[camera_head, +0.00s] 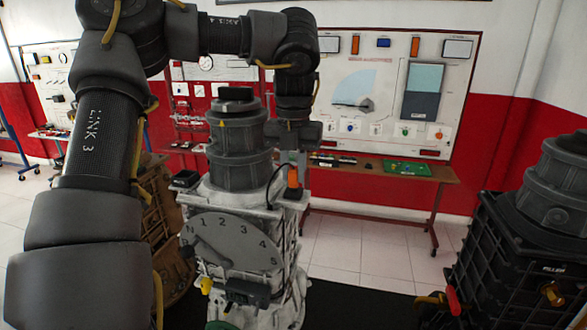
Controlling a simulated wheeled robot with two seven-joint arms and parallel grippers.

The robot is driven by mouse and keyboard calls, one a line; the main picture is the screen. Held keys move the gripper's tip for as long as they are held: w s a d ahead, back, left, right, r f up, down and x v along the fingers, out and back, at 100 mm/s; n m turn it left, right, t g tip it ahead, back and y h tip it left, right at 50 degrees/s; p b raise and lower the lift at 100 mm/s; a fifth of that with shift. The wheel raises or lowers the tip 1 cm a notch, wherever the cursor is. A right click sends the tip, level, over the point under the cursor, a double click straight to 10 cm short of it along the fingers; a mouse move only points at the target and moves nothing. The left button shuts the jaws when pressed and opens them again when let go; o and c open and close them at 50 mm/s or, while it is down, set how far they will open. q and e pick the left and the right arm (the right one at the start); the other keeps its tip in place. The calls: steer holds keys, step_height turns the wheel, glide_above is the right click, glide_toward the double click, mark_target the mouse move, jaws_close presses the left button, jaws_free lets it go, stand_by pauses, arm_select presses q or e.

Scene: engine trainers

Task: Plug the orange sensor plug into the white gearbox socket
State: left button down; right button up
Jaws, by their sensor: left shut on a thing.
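The orange sensor plug (293,177) hangs upright under my left gripper (292,162), which is shut on it. A thin dark cable loops at the plug's left. The plug is at the upper right edge of the white gearbox (286,238). I cannot tell whether it touches the gearbox or is just above or behind its edge. The white gearbox socket cannot be made out; it may be hidden near the plug. My left arm comes in from the left and bends over the top of the gearbox. My right gripper is not in view.
A grey dial plate (233,243) is on the gearbox front, and a grey cylindrical housing (239,150) rises from its top. A black engine unit (508,255) stands at right, a brown casing (161,225) behind at left. A wooden table (418,173) stands at the back wall.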

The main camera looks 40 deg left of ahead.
mark_target(294, 169)
arm_select(q)
steer(key=shift+f+b, duration=0.45)
steer(key=shift+f, duration=0.2)
steer(key=c, duration=1.2)
jaws_free()
steer(key=shift+r, duration=0.1)
step_height(294, 169, up, 3)
steer(key=shift+r, duration=0.1)
step_height(294, 169, up, 6)
steer(key=p, duration=0.4)
steer(key=shift+r+p, duration=0.25)
steer(key=shift+p, duration=0.05)
steer(key=shift+r+p, duration=0.5)
steer(key=shift+r, duration=0.05)
